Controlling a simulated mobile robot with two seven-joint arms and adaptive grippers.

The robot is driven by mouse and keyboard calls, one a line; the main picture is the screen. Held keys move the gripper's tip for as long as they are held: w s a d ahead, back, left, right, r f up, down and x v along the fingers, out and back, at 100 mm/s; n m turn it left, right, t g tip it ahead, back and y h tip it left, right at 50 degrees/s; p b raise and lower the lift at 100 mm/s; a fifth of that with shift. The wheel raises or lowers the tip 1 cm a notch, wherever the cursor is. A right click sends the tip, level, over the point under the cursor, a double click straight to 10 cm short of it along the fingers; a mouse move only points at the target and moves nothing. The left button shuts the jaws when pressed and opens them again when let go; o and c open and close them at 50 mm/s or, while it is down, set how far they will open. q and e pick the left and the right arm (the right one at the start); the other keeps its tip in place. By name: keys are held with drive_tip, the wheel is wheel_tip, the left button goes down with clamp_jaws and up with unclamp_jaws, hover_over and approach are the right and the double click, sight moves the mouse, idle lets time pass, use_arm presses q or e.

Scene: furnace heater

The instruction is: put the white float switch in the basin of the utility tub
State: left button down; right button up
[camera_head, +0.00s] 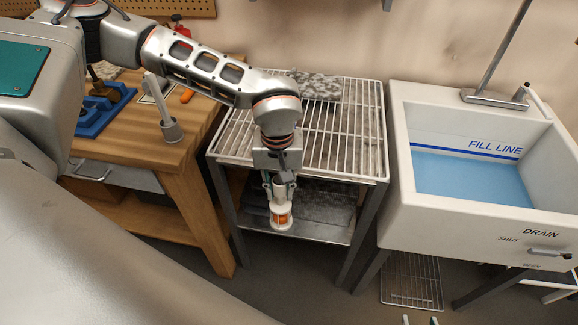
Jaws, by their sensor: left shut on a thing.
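The white float switch (281,218), with an orange part inside its white cage, is held upright in my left gripper (279,193). The gripper is shut on its top and points down in front of the wire rack table. The utility tub (396,165) is white and stands at the right, apart from the float switch. Its basin (470,180) holds blue water below a line marked FILL LINE. Two small pale tips at the bottom edge look like my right gripper (419,321), spread apart with nothing seen between them; the rest of it is out of frame.
A wire-topped metal table (245,135) with a grey speckled slab (318,87) stands left of the tub. A wooden bench (140,140) with a blue tray (100,112) is further left. A faucet (495,97) rises over the tub's back rim. A drain handle (548,253) juts from its front.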

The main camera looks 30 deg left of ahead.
sight(276, 206)
use_arm(q)
drive_tip(key=f+m, duration=0.3)
drive_tip(key=s+f+m, duration=0.1)
drive_tip(key=f, duration=0.1)
drive_tip(key=shift+s+a+f+m, duration=0.1)
drive_tip(key=shift+a+m, duration=0.2)
drive_tip(key=shift+a, duration=0.05)
drive_tip(key=shift+d+f+m, duration=0.2)
drive_tip(key=shift+f+m, duration=0.25)
drive_tip(key=shift+m, duration=0.05)
use_arm(e)
drive_tip(key=shift+r, duration=0.1)
use_arm(q)
drive_tip(key=shift+a, duration=0.1)
